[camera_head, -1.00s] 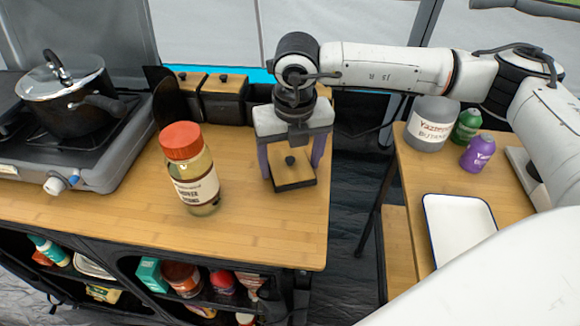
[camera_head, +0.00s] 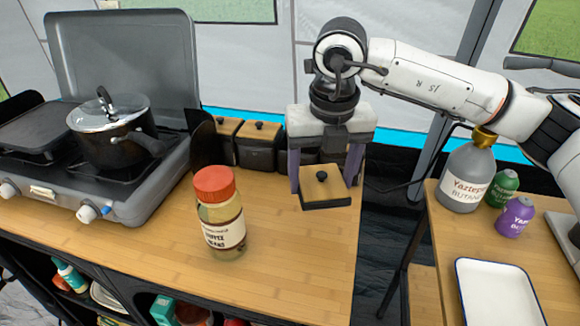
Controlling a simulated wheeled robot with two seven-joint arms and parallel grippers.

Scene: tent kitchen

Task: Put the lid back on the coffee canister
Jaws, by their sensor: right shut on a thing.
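I cannot tell whether the lid touches the counter. Behind the gripper, at the back of the counter, stands a dark canister (camera_head: 283,154), mostly hidden; its top is covered from view by the gripper. My left gripper is not in view.
Two black canisters with wooden lids (camera_head: 257,146) stand left of the gripper. A red-capped glass jar (camera_head: 220,222) stands in front. A stove with a pot (camera_head: 112,138) is at left. A gap separates the counter from a side table with bottles and a white tray (camera_head: 497,290).

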